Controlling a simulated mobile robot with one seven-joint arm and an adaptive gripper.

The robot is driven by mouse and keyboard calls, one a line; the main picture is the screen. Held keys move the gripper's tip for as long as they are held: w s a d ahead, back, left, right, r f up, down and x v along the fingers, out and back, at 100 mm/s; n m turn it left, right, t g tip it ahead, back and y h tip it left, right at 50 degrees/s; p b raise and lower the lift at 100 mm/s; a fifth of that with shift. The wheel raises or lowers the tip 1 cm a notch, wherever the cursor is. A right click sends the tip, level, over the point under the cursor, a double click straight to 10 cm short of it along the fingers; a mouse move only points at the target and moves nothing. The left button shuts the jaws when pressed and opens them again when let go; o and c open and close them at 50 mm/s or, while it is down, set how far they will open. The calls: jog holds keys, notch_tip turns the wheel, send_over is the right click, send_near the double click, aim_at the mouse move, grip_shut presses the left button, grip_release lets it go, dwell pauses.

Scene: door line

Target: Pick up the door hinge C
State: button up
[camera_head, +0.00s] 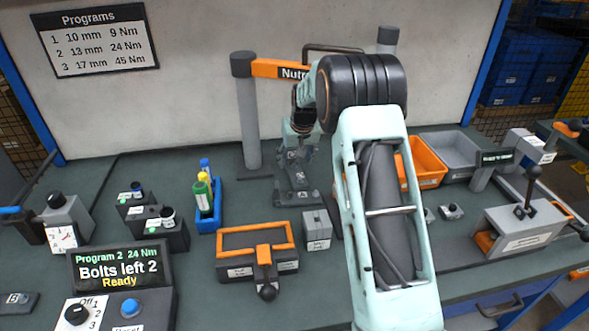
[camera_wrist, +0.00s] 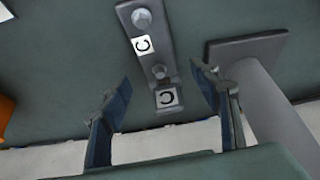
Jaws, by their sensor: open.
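Door hinge C is a grey metal strip (camera_wrist: 157,62) in the wrist view, with a hex bolt head near its far end and another near its middle. I see no contact with the hinge. In the head view my arm partly hides the area around a dark grey plate (camera_head: 298,197).
A grey post (camera_wrist: 262,105) on a flat base stands close to my right finger in the wrist view. In the head view an orange-banded post (camera_head: 248,120) stands behind left. A blue bottle tray (camera_head: 208,222) and an orange-framed fixture (camera_head: 256,240) are at the left.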

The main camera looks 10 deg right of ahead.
aim_at(296, 168)
jog(key=shift+x, duration=1.85)
jog(key=shift+w, duration=0.1)
jog(key=shift+c, duration=0.7)
grip_shut()
jog(key=shift+r, duration=0.15)
